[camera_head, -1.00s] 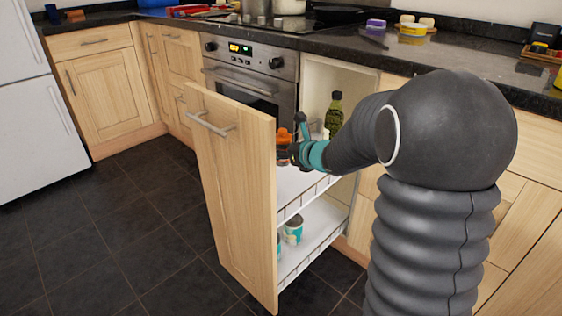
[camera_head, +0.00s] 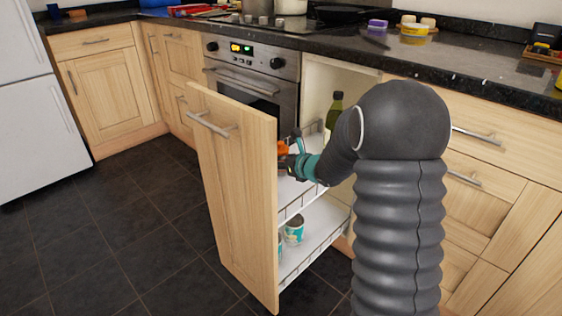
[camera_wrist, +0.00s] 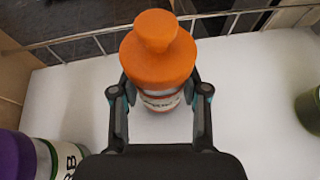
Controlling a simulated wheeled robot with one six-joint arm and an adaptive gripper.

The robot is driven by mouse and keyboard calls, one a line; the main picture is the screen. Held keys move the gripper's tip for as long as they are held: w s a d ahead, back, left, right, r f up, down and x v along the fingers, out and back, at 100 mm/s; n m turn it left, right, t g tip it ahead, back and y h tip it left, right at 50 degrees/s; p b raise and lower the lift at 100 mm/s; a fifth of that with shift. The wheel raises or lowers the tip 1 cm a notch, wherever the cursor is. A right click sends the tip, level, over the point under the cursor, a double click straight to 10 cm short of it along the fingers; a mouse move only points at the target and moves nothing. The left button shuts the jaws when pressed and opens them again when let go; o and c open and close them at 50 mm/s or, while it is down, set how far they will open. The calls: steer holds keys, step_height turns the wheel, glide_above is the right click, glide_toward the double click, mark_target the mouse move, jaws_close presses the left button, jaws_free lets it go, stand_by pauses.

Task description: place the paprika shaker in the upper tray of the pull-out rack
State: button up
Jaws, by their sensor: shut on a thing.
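The paprika shaker, with an orange lid (camera_wrist: 158,60) and a pale label, is between my gripper's fingers (camera_wrist: 160,98) in the wrist view. My gripper is shut on it, and it looks upright. In the head view the orange lid (camera_head: 283,149) shows just behind the rack's wooden front, beside my gripper (camera_head: 290,160). The shaker is over the white floor of the upper tray (camera_wrist: 245,95), inside its wire rail. Its base is hidden, so I cannot tell whether it touches the tray. The pull-out rack (camera_head: 235,190) is open.
In the wrist view a purple-capped jar (camera_wrist: 18,158) stands at the lower left and a green bottle (camera_wrist: 310,108) at the right edge. The bottle also shows in the head view (camera_head: 335,105). Cans (camera_head: 293,229) stand in the lower tray. White tray floor is clear around the shaker.

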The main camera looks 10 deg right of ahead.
steer(key=shift+f, duration=0.1)
steer(key=o, duration=1.2)
